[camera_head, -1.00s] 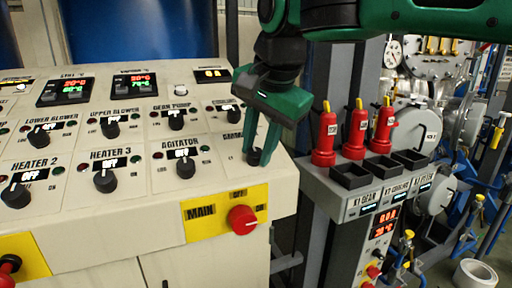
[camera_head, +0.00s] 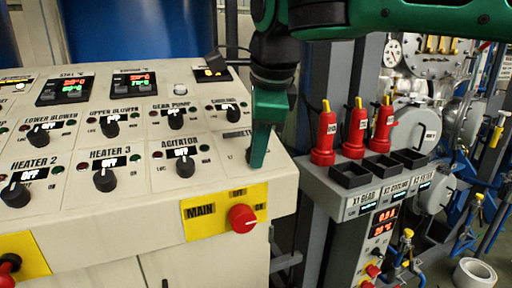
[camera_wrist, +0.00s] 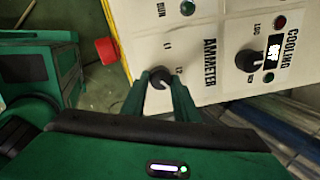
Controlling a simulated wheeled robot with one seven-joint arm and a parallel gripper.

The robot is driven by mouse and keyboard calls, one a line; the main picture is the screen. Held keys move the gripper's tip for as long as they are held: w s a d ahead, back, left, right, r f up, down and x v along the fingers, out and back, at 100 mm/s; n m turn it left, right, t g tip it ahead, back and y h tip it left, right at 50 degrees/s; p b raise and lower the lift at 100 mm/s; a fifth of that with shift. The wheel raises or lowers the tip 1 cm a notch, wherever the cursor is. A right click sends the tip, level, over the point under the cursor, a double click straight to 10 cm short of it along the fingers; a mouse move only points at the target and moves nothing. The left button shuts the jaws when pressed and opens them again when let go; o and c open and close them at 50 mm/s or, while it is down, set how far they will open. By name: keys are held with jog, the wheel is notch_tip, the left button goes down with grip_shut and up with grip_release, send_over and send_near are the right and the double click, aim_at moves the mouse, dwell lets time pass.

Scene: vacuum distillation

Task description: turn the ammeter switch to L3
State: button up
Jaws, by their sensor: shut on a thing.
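The ammeter switch is a small dark round knob (camera_wrist: 159,79) on the white panel, in the middle of the wrist view. The word AMMETER (camera_wrist: 209,63) is printed beside it, with L1 and L2 marks close by. No L3 mark can be made out, and the knob's pointer direction is not clear. My gripper (camera_wrist: 160,75) is shut on the knob, one green finger on each side. In the head view my gripper (camera_head: 258,158) reaches down to the panel's right end, seen edge-on, and hides the knob.
The red main switch (camera_head: 242,218) sits below on its yellow plate. The cooling knob (camera_wrist: 248,60) is near in the wrist view; the agitator knob (camera_head: 185,167) lies left in the head view. Red-handled plugs (camera_head: 325,138) and black trays (camera_head: 350,174) stand to the right.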

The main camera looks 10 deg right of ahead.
jog(key=shift+r+m, duration=0.15)
jog(key=shift+m, duration=0.45)
jog(key=shift+w, duration=0.1)
jog(key=o, duration=1.1)
jog(key=shift+c, duration=0.2)
jog(key=a+v, duration=0.1)
jog(key=v, duration=0.9)
jog(key=shift+s+d+r, duration=0.25)
jog(key=shift+d, duration=0.25)
